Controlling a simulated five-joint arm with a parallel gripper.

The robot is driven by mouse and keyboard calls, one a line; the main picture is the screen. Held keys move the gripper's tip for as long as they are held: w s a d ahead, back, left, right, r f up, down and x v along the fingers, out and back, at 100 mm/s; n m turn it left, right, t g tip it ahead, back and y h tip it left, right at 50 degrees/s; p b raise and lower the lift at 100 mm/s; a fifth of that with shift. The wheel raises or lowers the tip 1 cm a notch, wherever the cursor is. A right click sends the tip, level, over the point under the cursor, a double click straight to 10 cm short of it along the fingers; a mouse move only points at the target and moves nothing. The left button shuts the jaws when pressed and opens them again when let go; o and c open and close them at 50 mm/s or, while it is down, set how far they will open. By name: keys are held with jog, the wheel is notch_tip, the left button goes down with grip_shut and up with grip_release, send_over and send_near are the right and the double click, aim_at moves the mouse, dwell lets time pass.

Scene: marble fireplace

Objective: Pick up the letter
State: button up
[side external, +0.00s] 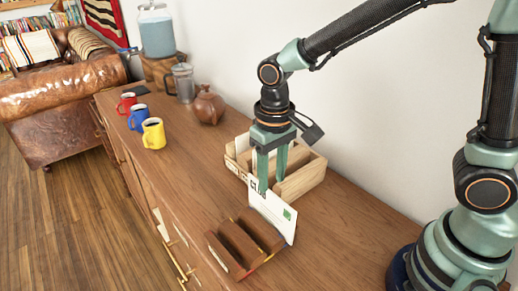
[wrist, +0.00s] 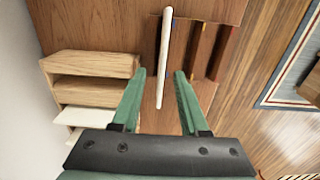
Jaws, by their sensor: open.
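The letter (side external: 272,213) is a white envelope with a green stamp mark, standing upright at the end of a dark brown wooden rack (side external: 228,241). In the wrist view the letter (wrist: 165,45) shows edge-on as a thin white strip, beside the rack's slots (wrist: 222,55). My gripper (side external: 270,180) points down at the letter's upper edge, with its green fingers apart. In the wrist view my gripper (wrist: 161,73) is open, and the letter's near end lies between the fingers with a visible gap on each side. The side view does not show how deep the fingers reach.
A light wooden box (side external: 305,180) with compartments stands close behind my gripper; white paper (wrist: 85,118) shows in it. The sideboard's right part is clear.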

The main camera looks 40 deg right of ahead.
aim_at(271, 192)
jog(key=shift+s+a+f, duration=0.1)
jog(key=shift+f, duration=1.05)
jog(key=shift+a+f, duration=0.1)
jog(key=shift+f, duration=1)
grip_shut()
